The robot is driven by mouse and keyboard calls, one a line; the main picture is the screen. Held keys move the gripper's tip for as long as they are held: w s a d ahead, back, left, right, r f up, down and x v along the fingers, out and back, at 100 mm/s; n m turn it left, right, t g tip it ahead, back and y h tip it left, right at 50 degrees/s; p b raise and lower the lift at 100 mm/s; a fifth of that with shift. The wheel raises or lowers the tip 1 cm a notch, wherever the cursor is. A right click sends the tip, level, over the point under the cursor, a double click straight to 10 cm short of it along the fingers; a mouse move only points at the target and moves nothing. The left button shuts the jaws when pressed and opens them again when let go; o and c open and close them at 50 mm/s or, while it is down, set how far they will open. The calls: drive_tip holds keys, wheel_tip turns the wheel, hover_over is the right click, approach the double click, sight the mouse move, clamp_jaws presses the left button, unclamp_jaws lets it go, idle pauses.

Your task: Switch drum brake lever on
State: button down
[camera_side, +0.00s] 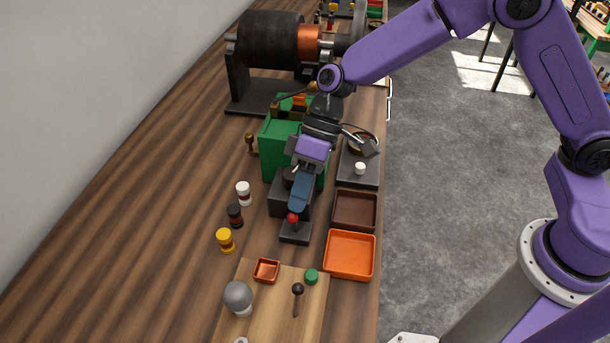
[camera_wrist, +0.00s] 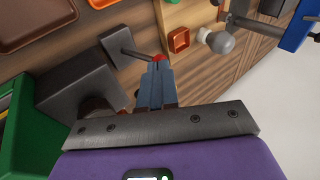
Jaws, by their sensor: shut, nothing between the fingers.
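A small lever with a red knob (camera_side: 292,217) stands on a dark block base (camera_side: 295,236) on the bench; no label tells whether it is the drum brake lever. My gripper (camera_side: 297,209) points down, its blue fingers shut and empty right at the red knob. In the wrist view the dark lever rod (camera_wrist: 137,54) leans from its base (camera_wrist: 118,40) toward the fingertips, and the red knob (camera_wrist: 158,57) shows just beyond my gripper (camera_wrist: 159,68). I cannot tell whether they touch. The large black drum (camera_side: 268,38) with a copper band is at the back.
A green housing (camera_side: 274,150) stands behind the lever. A brown tray (camera_side: 355,210) and an orange tray (camera_side: 349,256) lie to its right. White, black and yellow jars (camera_side: 226,240) stand left. A wooden board (camera_side: 262,325) with small items lies in front.

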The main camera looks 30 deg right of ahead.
drive_tip(key=shift+a+f, duration=0.1)
idle(0.3)
drive_tip(key=shift+s+a+f+t+h, duration=0.6)
drive_tip(key=shift+s+a+h, duration=0.1)
drive_tip(key=shift+s+a, duration=0.1)
drive_tip(key=shift+s, duration=0.1)
drive_tip(key=shift+d, duration=0.1)
drive_tip(key=shift+w+d, duration=0.55)
drive_tip(key=shift+w, duration=0.1)
drive_tip(key=shift+r, duration=0.15)
drive_tip(key=v, duration=1.4)
drive_tip(key=s+d+f+n+t+h, duration=0.1)
drive_tip(key=s+d+f+n+h, duration=0.1)
drive_tip(key=s+d, duration=0.7)
drive_tip(key=s+d+f+n+t+h, duration=0.1)
drive_tip(key=s+d+f+n+h, duration=0.1)
drive_tip(key=s+d, duration=0.8)
drive_tip(key=shift+s+d+f+h, duration=0.25)
drive_tip(key=shift+s+h, duration=0.05)
drive_tip(key=shift+s, duration=0.5)
